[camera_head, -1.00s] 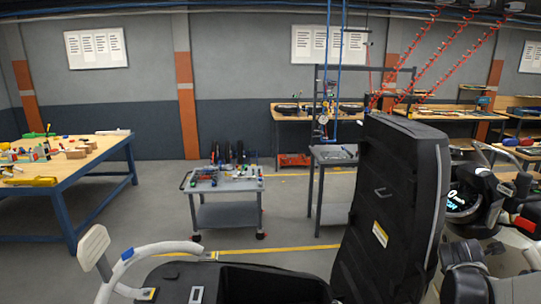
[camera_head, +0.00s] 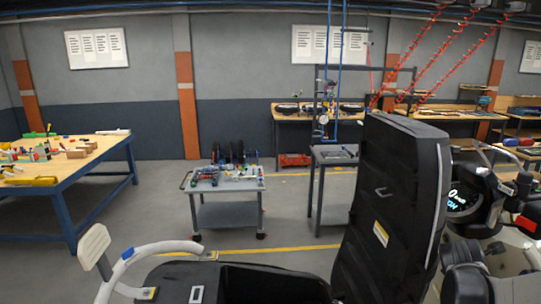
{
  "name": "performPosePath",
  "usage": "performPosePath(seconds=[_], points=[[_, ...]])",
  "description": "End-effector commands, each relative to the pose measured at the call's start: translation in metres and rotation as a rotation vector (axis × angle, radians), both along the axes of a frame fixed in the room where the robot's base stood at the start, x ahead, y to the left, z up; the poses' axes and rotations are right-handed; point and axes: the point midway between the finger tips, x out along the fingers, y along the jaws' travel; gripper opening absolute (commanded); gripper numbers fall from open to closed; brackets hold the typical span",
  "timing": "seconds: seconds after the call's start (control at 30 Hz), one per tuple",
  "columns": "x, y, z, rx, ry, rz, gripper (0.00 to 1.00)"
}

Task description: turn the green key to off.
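A scooter fills the lower part of the head view. Its long black seat (camera_head: 392,205) stands raised, above an open dark storage bay (camera_head: 262,285). Its lit round display (camera_head: 462,200) and part of its handlebar (camera_head: 507,160) are at the right edge. I cannot make out a green key; any key near the handlebar is hidden or too small to tell. My gripper is not in view.
A pale grab rail (camera_head: 160,250) curves at the lower left. A grey tool cart (camera_head: 228,184) stands mid-floor, with a blue-legged workbench (camera_head: 95,150) at left. A dark stand (camera_head: 335,160) is behind the seat. The floor between bench and cart is clear.

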Motion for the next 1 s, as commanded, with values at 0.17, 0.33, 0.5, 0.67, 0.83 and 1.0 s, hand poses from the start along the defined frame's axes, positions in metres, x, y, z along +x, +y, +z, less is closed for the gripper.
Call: performPosePath(seconds=[0.17,0.33,0.5,0.67,0.83,1.0], points=[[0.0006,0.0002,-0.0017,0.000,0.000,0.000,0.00],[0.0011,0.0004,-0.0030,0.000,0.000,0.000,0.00],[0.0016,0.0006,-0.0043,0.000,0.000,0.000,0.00],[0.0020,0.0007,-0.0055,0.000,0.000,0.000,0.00],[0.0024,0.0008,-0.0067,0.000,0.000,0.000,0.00],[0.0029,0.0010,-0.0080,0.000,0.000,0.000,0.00]])
